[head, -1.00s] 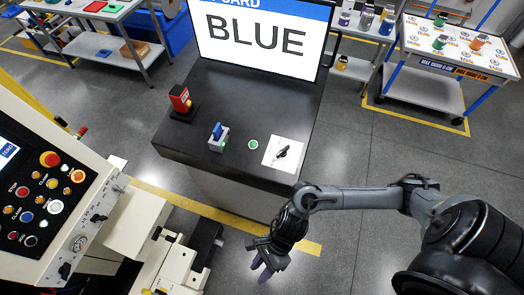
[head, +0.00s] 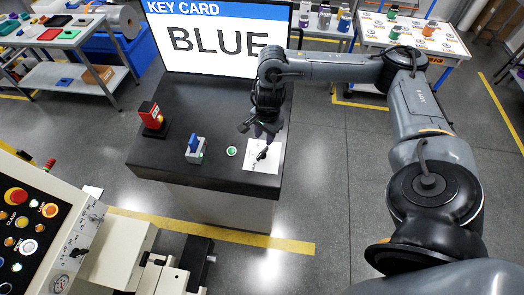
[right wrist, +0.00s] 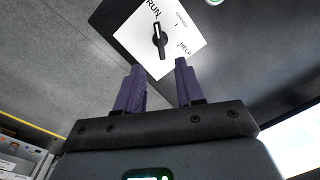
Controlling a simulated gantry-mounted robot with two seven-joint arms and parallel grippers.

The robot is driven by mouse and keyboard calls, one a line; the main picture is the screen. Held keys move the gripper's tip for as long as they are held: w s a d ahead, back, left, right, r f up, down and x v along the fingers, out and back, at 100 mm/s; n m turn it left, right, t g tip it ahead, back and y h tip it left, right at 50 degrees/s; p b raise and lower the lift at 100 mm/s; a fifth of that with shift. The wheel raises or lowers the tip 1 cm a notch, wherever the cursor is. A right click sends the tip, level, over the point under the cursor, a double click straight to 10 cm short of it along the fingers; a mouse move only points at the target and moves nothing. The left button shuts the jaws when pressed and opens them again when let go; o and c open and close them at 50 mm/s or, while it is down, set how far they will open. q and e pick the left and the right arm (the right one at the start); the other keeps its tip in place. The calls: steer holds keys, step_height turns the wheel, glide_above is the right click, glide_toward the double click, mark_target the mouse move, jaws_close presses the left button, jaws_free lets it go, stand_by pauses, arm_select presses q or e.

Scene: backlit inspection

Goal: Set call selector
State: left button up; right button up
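The call selector is a white plate (head: 253,164) with a black knob (right wrist: 159,42) on the dark console top. In the right wrist view the white plate (right wrist: 185,62) reads RUN, CHANGE and HELP. The knob's pointer end with a light mark points up toward RUN. My right gripper (right wrist: 159,65) is open and empty, its two purple fingers apart just short of the knob. In the head view my right gripper (head: 267,130) hangs over the plate and partly hides the selector. My left gripper is not in view.
On the console (head: 190,178) stand a green round button (head: 231,151), a grey switch box with a blue lever (head: 195,149) and a red device (head: 151,115). A screen (head: 205,42) behind reads KEY CARD BLUE, partly covered by my right arm. A control panel (head: 25,225) stands at left.

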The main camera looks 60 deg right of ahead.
mark_target(262, 152)
steer(key=f, duration=0.6)
steer(key=f+p, duration=0.1)
steer(key=f, duration=0.3)
steer(key=shift+w, duration=0.4)
jaws_close()
